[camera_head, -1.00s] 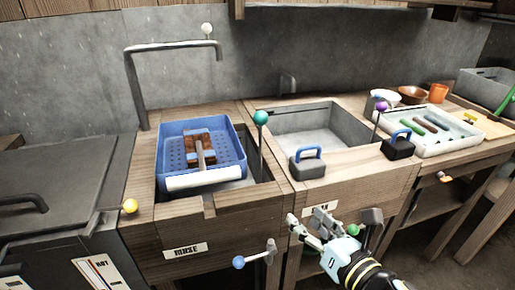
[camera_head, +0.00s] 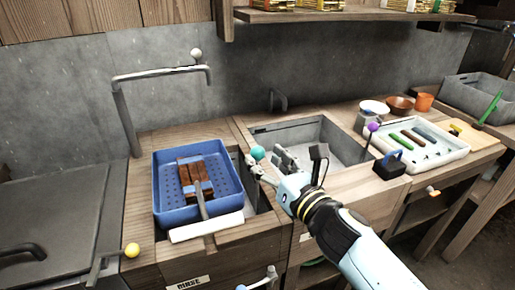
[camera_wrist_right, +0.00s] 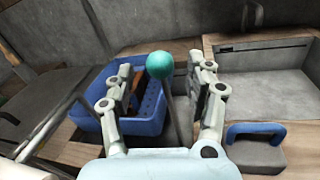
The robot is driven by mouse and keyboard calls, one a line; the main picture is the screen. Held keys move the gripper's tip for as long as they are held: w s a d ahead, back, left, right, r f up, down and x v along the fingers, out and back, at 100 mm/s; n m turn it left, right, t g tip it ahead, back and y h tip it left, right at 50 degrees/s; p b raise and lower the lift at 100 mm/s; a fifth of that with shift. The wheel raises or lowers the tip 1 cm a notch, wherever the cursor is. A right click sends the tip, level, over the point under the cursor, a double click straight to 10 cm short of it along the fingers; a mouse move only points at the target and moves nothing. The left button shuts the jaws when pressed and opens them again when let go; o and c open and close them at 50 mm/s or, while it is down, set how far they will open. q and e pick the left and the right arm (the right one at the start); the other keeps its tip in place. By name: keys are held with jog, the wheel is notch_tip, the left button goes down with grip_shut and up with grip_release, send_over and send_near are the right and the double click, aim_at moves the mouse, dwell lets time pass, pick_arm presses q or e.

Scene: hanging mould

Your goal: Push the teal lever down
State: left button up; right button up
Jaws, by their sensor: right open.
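The teal lever shows as a round teal knob (camera_head: 257,153) on a thin upright rod, between the blue basket and the grey basin. My right gripper (camera_head: 264,162) is open beside the knob. In the right wrist view the teal knob (camera_wrist_right: 159,65) and its rod stand between the two spread fingers of my right gripper (camera_wrist_right: 165,80). I cannot see the fingers touching it. The lower end of the rod is hidden behind the gripper in the head view. My left gripper is out of view.
A blue basket (camera_head: 163,211) with brown blocks sits in the left sink. A grey basin (camera_head: 338,144) is right of the lever. A black block with a blue handle (camera_head: 388,167) and a white tray (camera_head: 446,150) stand farther right. A yellow knob (camera_head: 131,250) is at left.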

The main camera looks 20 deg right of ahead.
aim_at(262, 158)
jog(key=shift+x, duration=1.85)
grip_shut()
jog(key=shift+f, duration=0.1)
